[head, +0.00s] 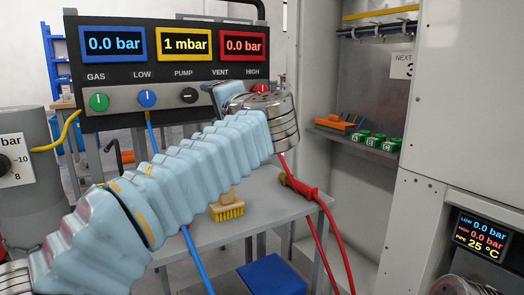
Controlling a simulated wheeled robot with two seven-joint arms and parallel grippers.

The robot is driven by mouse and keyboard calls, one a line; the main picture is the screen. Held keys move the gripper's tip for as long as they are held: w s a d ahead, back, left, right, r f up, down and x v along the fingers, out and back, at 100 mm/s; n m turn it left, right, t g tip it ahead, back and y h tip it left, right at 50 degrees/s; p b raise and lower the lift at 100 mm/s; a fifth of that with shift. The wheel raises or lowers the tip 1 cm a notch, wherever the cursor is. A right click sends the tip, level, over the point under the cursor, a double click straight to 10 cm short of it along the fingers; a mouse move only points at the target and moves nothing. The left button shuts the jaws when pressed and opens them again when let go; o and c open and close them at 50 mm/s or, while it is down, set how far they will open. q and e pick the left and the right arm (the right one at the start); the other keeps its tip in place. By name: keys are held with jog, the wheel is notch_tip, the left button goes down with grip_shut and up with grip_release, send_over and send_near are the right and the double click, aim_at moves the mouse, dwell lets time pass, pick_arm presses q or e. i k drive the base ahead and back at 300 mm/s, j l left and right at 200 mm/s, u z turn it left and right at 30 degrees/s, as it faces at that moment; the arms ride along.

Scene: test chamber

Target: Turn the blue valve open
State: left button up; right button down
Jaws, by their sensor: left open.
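The blue valve (147,98) is a round knob under the LOW label on the panel (120,121), with its white mark upright. A blue hose (152,134) hangs below it. The blue display (115,44) above reads 0.0 bar. My left arm reaches up from the lower left, and my left gripper (222,97) is at the panel's right part, right of the blue valve and apart from it. The gripper's fingers are mostly hidden behind its wrist; it appears empty. My right gripper is out of view.
A green knob (99,102) and black knob (189,95) flank the blue one; a red knob (260,88) is partly hidden. A cabinet (460,110) stands at right.

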aim_at(146, 98)
jog(key=k+l, duration=0.7)
